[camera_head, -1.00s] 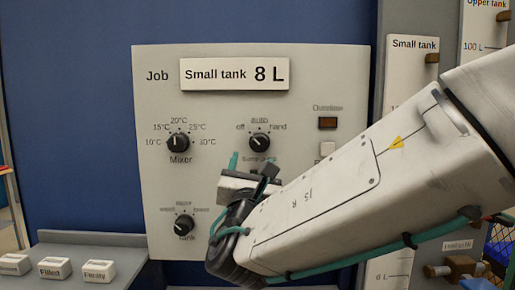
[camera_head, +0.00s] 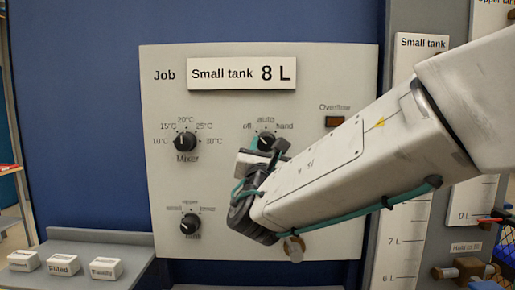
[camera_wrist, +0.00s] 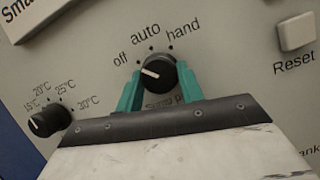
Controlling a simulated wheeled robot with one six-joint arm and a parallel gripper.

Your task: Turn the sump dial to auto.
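The sump dial (camera_head: 266,142) is a black knob on the upper middle of the pale panel, partly hidden by my gripper in the head view. In the wrist view the dial (camera_wrist: 157,73) sits under the marks off, auto and hand. Its white pointer points left, toward off. My gripper (camera_wrist: 160,74) has its two teal fingers on either side of the dial, one left and one right. The fingers are apart by about the knob's width; firm contact does not show. The "Sump pump" lettering is partly hidden between them.
The mixer dial (camera_head: 185,141) is left of the sump dial, and the tank dial (camera_head: 190,223) is lower down. A Reset button (camera_wrist: 296,32) shows right in the wrist view. The overflow lamp (camera_head: 335,121) is above my arm. White labelled buttons (camera_head: 64,264) sit on a shelf at lower left.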

